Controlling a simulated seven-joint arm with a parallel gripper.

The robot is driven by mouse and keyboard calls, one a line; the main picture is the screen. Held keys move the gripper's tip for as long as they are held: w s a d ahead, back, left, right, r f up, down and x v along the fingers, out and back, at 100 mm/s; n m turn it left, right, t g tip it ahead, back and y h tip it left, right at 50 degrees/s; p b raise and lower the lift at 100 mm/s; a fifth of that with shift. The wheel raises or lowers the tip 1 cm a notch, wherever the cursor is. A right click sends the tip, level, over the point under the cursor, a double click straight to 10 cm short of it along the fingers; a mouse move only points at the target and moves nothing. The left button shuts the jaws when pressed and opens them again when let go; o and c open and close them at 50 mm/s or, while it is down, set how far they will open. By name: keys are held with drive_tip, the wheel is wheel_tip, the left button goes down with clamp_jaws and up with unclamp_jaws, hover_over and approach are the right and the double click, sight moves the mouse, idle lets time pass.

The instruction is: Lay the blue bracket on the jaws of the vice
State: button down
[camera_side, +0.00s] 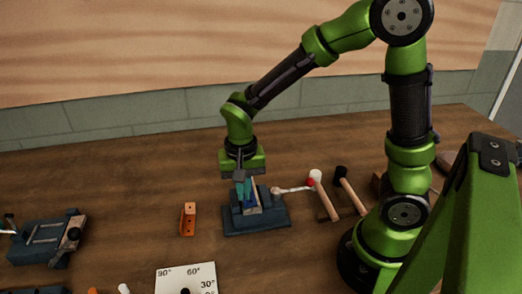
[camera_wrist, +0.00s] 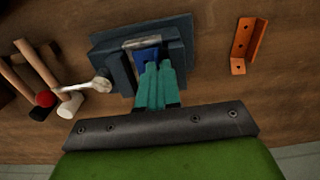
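The blue bracket (camera_wrist: 147,54) shows at the tips of my teal fingers, over the jaws of the dark blue-grey vice (camera_wrist: 115,66). My gripper (camera_wrist: 158,66) points down, and its fingers are close together, apparently shut on the bracket. In the side view my gripper (camera_side: 244,198) is above the middle of the vice (camera_side: 270,219), with a bit of the blue bracket (camera_side: 251,204) at jaw height. The fingers hide much of the bracket, so I cannot tell whether it touches the jaws.
An orange bracket (camera_side: 188,219) stands on the table left of the vice. Hammers (camera_side: 325,200) and a light-coloured tool (camera_side: 290,190) lie close on the right. Another vice-like fixture (camera_side: 45,240) is at far left, and a white angle card (camera_side: 185,277) at the front.

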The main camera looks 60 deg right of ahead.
drive_tip(key=shift+f, duration=0.2)
drive_tip(key=c, duration=1.3)
unclamp_jaws()
drive_tip(key=shift+o, duration=0.2)
wheel_tip(320, 180, up, 17)
drive_tip(key=s+d+f+n+t+y, duration=0.1)
drive_tip(key=s+d+n+t+y, duration=0.1)
drive_tip(key=s+n+t, duration=0.3)
drive_tip(key=s+t, duration=0.2)
drive_tip(key=s, duration=0.1)
drive_tip(key=shift+s, duration=0.15)
